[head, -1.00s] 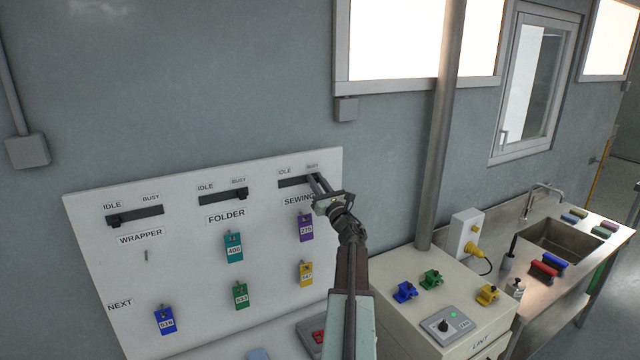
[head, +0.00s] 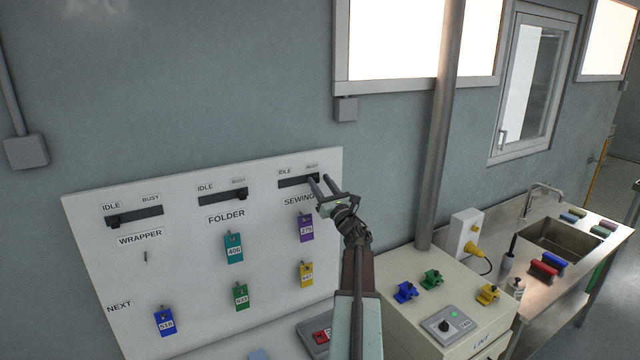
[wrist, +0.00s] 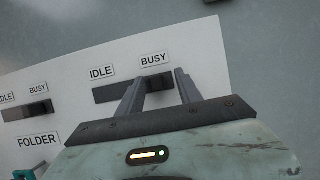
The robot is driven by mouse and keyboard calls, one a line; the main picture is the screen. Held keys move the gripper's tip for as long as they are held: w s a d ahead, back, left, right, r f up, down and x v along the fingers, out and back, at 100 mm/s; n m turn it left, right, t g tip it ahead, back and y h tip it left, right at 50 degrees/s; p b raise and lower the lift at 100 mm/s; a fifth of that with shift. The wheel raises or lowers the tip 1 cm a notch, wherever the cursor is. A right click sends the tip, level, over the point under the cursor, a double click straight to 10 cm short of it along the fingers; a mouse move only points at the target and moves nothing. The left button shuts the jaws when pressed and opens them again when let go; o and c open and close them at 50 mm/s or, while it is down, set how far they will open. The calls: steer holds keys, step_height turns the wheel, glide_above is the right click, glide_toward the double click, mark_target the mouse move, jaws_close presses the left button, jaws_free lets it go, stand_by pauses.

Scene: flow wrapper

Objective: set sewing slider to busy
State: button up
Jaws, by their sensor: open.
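The sewing slider (head: 296,181) is a dark horizontal slot at the top right of the white board, with IDLE over its left end and BUSY over its right. Its dark knob (head: 313,179) appears to be at the right, BUSY end, partly hidden by a finger. My gripper (head: 320,181) is open in front of that end, its fingers spread and apparently holding nothing. In the wrist view the two fingers (wrist: 158,80) point at the right end of the slot (wrist: 108,94), one on either side of the BUSY end. Whether they touch the knob is unclear.
The folder slider (head: 223,197) has its knob at BUSY; the wrapper slider (head: 135,216) has its knob at IDLE. Several coloured tags hang below. A vertical pipe (head: 440,140) and a cream cabinet (head: 450,300) stand right of my arm. Bare wall lies above the board.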

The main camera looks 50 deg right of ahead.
steer(key=b+v, duration=0.2)
steer(key=v, duration=0.5)
